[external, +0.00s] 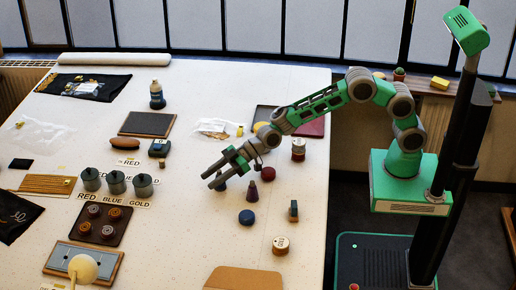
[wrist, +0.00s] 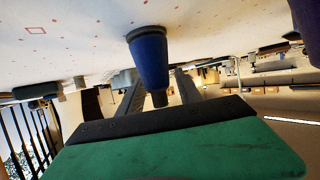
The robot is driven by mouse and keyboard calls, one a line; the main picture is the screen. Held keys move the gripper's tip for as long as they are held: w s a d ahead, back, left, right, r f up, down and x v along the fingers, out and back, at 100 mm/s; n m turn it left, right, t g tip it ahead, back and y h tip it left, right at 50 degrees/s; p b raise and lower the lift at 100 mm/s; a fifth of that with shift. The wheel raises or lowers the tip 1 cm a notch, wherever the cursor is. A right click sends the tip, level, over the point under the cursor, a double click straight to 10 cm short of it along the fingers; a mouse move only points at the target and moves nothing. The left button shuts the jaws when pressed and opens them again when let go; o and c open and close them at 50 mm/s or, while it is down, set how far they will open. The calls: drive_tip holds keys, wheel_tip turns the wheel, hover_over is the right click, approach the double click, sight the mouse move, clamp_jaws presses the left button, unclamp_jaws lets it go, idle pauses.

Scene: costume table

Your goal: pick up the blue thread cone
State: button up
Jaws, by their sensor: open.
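The blue thread cone (wrist: 150,58) stands on the white table in the wrist view, which shows the scene upside down. Its narrow top appears between the two fingers of my gripper (wrist: 158,84). The fingers are open, with a visible gap on either side of the narrow top. In the external view my gripper (external: 208,181) reaches left and down over the table, and the blue cone (external: 221,184) shows partly behind and below the fingers. I cannot tell whether either finger touches it.
A dark purple cone (external: 253,191) stands just right of my gripper. A dark blue round object (external: 246,217) and a spool (external: 281,245) are nearer the front. Several grey lidded pots (external: 116,182) stand to the left. The table between the pots and my gripper is mostly clear.

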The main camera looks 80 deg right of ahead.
clamp_jaws()
idle(0.5)
